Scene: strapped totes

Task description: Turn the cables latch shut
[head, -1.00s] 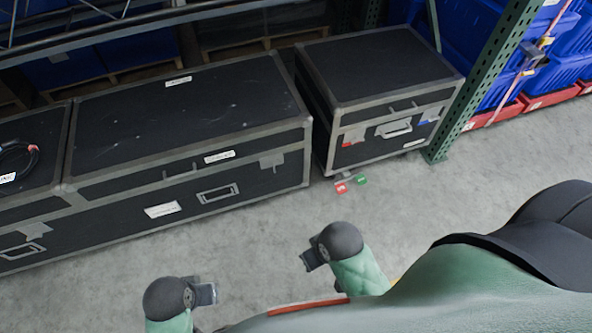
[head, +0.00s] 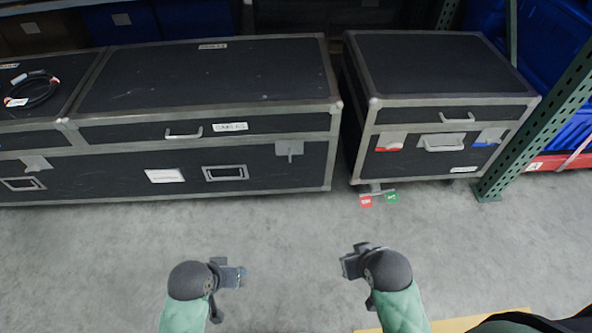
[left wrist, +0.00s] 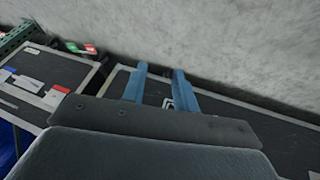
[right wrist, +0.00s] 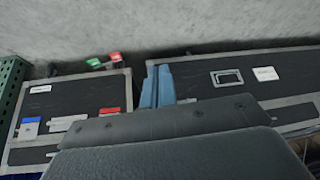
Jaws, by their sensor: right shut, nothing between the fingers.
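The long black case labelled CABLES (head: 230,127) stands at the left centre of the head view. Its grey latch (head: 289,149) is on the front near the right end, at the lid seam; a small part hangs below the plate, and its exact turn is too small to tell. My left gripper (head: 240,276) is low in front of the case, over the floor, apart from it; its blue fingers (left wrist: 159,75) are spread and empty. My right gripper (head: 346,263) is level with it to the right, also apart; its fingers (right wrist: 157,70) are together with nothing between.
A smaller black case (head: 440,150) with red- and blue-marked latches stands to the right, beside a green rack post (head: 535,125). Red (head: 365,201) and green (head: 391,198) tags sit at its foot. A coiled cable (head: 32,90) lies at far left. The floor (head: 290,235) between is clear.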

